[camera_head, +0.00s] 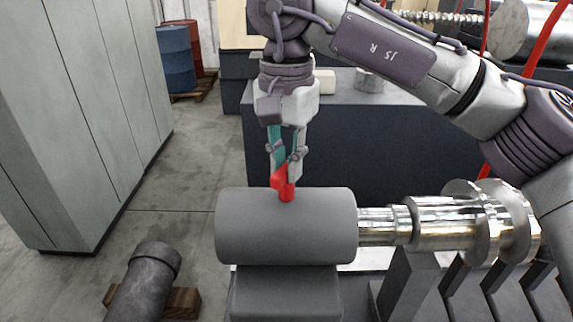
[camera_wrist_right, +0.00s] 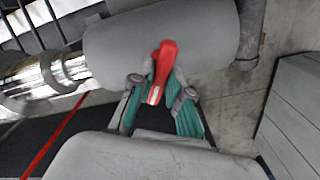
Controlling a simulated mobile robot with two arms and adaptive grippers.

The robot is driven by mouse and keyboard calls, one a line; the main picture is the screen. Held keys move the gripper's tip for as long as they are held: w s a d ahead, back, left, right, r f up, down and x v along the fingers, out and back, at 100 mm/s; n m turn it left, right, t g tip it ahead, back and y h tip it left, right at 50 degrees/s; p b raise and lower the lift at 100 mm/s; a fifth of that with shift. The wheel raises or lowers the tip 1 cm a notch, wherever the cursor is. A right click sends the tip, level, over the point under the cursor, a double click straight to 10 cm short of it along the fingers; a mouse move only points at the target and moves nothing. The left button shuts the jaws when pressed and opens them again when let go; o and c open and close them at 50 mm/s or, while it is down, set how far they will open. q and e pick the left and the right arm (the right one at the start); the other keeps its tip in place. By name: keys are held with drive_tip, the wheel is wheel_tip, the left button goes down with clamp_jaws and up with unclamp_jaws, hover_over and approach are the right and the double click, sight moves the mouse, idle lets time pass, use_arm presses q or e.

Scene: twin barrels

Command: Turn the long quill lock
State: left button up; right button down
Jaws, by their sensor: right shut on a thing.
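The lock is a small red lever (camera_head: 284,188) standing on top of a grey horizontal cylinder (camera_head: 290,232), from whose right end a shiny metal shaft comes out. My right gripper (camera_head: 284,168) points down from above, its fingers around the upper part of the lever. In the right wrist view the lever (camera_wrist_right: 164,62) lies between the fingertips of my right gripper (camera_wrist_right: 158,88), which is shut on it. The lever's grip end is partly hidden by the fingers. My left gripper is not in view.
A stepped shiny shaft (camera_head: 455,222) runs right from the cylinder over grey supports. A dark pipe (camera_head: 145,283) lies at the lower left. Tall grey cabinets (camera_head: 85,110) stand at the left. A dark bench (camera_head: 345,140) stands behind.

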sight(286, 165)
drive_tip(key=m+b, duration=0.1)
drive_tip(key=m, duration=0.5)
drive_tip(key=m+b, duration=0.1)
drive_tip(key=m, duration=0.4)
drive_tip(key=shift+m, duration=0.3)
drive_tip(key=shift+r+b, duration=0.1)
drive_tip(key=shift+b, duration=0.2)
drive_tip(key=c, duration=1.1)
unclamp_jaws()
wheel_tip(286, 165, up, 12)
drive_tip(key=shift+f, duration=0.1)
